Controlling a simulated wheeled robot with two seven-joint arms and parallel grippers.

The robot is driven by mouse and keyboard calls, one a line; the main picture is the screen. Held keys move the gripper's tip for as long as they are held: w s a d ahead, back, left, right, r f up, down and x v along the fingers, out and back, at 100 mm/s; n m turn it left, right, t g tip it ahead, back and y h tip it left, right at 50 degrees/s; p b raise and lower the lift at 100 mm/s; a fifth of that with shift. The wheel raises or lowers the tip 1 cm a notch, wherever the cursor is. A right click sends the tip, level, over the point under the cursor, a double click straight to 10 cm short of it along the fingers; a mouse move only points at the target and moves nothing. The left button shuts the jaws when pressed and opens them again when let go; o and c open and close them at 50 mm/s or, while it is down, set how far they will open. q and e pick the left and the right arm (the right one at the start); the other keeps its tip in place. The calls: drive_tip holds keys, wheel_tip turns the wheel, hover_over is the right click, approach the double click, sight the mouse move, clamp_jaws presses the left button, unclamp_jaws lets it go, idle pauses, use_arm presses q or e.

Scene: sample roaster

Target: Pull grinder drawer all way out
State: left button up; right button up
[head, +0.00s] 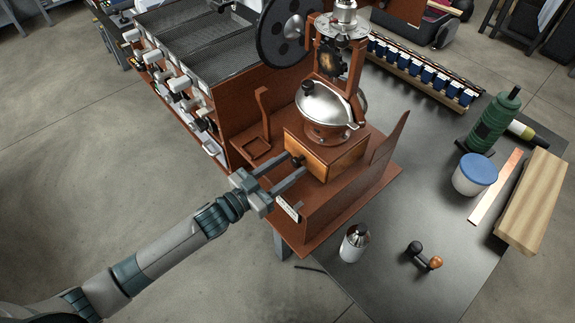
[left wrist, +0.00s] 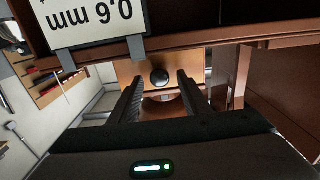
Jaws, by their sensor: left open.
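The grinder (head: 330,105) is a reddish-brown machine with a silver domed hopper. The drawer (head: 310,160) is at its base, with a brown wooden front and a round dark knob (head: 297,160). No clear gap shows around the drawer front. My left gripper (head: 295,166) is open, its two fingers pointing at the drawer front, one on each side of the knob. In the left wrist view, the knob (left wrist: 160,77) lies between the fingertips (left wrist: 159,80), with space on both sides and no visible contact. My right gripper is not in view.
A white 0.6 mm sign (left wrist: 92,22) hangs close by the fingers; it also shows below them in the head view (head: 287,208). An upright brown panel (head: 389,140) stands right of the drawer. A white bottle (head: 354,243) and a small two-knobbed handle (head: 425,256) are on the grey table.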

use_arm(q)
clamp_jaws()
drive_tip(key=p+v, duration=0.2)
drive_tip(key=v, duration=1)
unclamp_jaws()
